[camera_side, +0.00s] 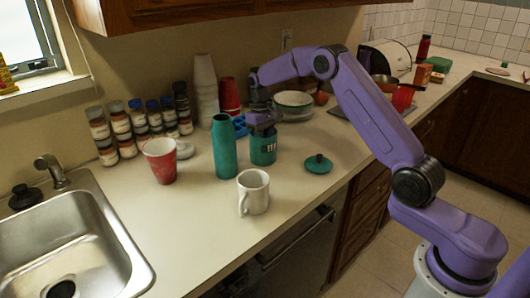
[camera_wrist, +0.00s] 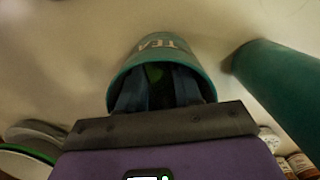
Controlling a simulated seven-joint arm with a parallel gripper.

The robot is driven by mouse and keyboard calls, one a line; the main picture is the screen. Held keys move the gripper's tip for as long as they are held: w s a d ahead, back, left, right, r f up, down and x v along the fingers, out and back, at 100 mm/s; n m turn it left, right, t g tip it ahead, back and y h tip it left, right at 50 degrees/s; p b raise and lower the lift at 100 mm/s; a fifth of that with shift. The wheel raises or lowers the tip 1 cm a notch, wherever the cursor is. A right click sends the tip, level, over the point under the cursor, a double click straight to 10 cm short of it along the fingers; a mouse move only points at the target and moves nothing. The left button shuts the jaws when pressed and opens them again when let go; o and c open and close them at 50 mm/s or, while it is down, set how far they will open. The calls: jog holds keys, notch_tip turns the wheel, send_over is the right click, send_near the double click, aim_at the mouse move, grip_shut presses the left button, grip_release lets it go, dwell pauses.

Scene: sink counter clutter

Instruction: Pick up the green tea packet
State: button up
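A teal canister marked TEA (camera_side: 263,152) stands upright on the counter without its lid; it also shows in the wrist view (camera_wrist: 122,75). My gripper (camera_side: 262,128) points down over its mouth. In the wrist view, the fingers of my gripper (camera_wrist: 158,88) reach into the canister, apart from each other. A small patch of green, seemingly the green tea packet (camera_wrist: 153,73), shows deep inside between the fingers. Most of the packet is hidden, and I cannot tell whether a finger touches it. The canister wall hides the packet in the side view.
A tall teal bottle (camera_side: 224,147) stands close to the left of the canister. A white mug (camera_side: 253,192) is in front, and the teal lid (camera_side: 318,164) lies to the right. Stacked cups (camera_side: 206,90) and spice jars (camera_side: 122,130) stand behind left. The sink (camera_side: 70,245) is at left.

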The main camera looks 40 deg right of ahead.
jog(key=shift+c, duration=0.3)
grip_shut()
jog(key=shift+r, duration=0.2)
